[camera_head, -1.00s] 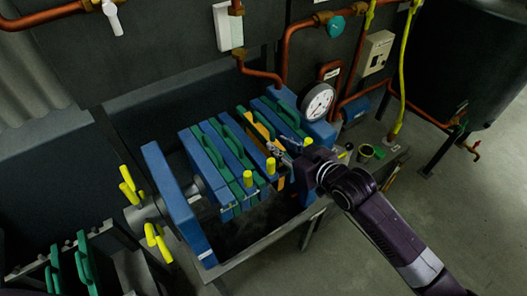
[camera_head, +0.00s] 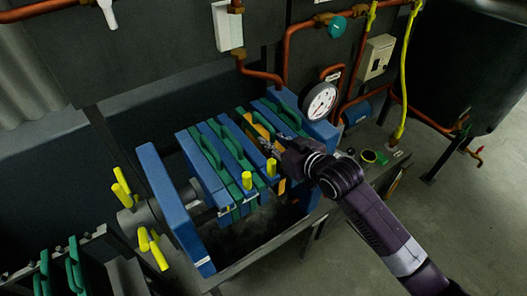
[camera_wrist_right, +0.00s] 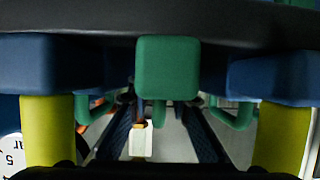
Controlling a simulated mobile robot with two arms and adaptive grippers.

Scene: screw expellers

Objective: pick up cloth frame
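Green cloth frames with arched handles (camera_head: 232,145) stand between blue plates (camera_head: 208,187) in the press. An orange-yellow plate (camera_head: 257,124) stands among them, near the right end. My right gripper (camera_head: 268,146) is above the press by this plate, beside a yellow peg (camera_head: 271,167). In the right wrist view its two dark fingers (camera_wrist_right: 158,135) are apart, with a pale piece with an orange edge (camera_wrist_right: 140,140) seen between them. A green block (camera_wrist_right: 167,68) crosses the upper middle, between blue blocks. Contact cannot be told. My left gripper is not in view.
More green frames (camera_head: 74,268) stand in a rack at the lower left. A dial gauge (camera_head: 319,101) and copper pipes (camera_head: 284,62) are behind the press. Yellow pegs (camera_head: 122,188) stick out at the press's left end.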

